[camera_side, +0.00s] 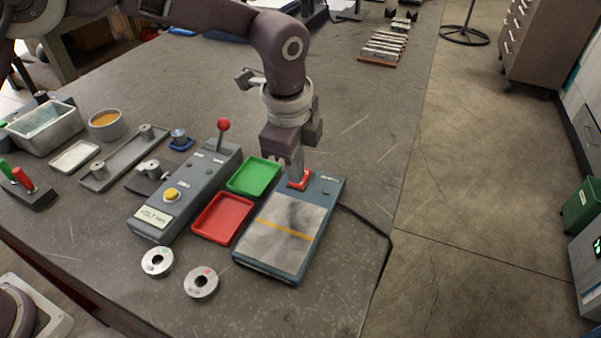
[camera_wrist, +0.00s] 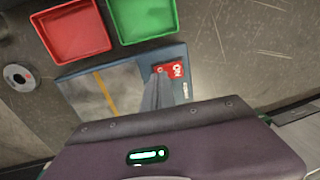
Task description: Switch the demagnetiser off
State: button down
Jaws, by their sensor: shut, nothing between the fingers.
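The demagnetiser (camera_side: 277,232) is a blue-grey flat box with a metal plate and an orange stripe, on the table right of the trays. Its red rocker switch (camera_side: 305,181) sits at the far end. In the wrist view the switch (camera_wrist: 175,70) shows white marking, and part of it is hidden behind the fingers. My gripper (camera_side: 297,181) points down with its shut, empty fingertips at the switch. In the wrist view the fingertips (camera_wrist: 160,80) overlap the switch's edge. I cannot tell whether they press on it.
A green tray (camera_side: 254,176) and a red tray (camera_side: 222,218) lie left of the demagnetiser. A control box (camera_side: 186,192) with a red-knobbed lever and yellow button stands further left. Two metal rings (camera_side: 201,282) lie in front. A black cable (camera_side: 365,222) runs right, towards the table edge.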

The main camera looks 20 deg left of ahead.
notch_tip(320, 180, up, 5)
jog(key=shift+r, duration=0.5)
jog(key=s+a+r+n+t, duration=0.2)
jog(key=s+a+r+n, duration=0.7)
jog(key=s+a+r, duration=0.45)
jog(key=s+a+f+n+t, duration=0.1)
jog(key=s+a+f+n, duration=0.2)
jog(key=s, duration=0.4)
jog(key=s+a+f+n, duration=0.3)
jog(key=s+a+n, duration=0.2)
jog(key=s+n, duration=0.1)
jog(key=shift+s+a+t, duration=0.2)
jog(key=shift+s+t, duration=0.2)
jog(key=shift+s, duration=0.4)
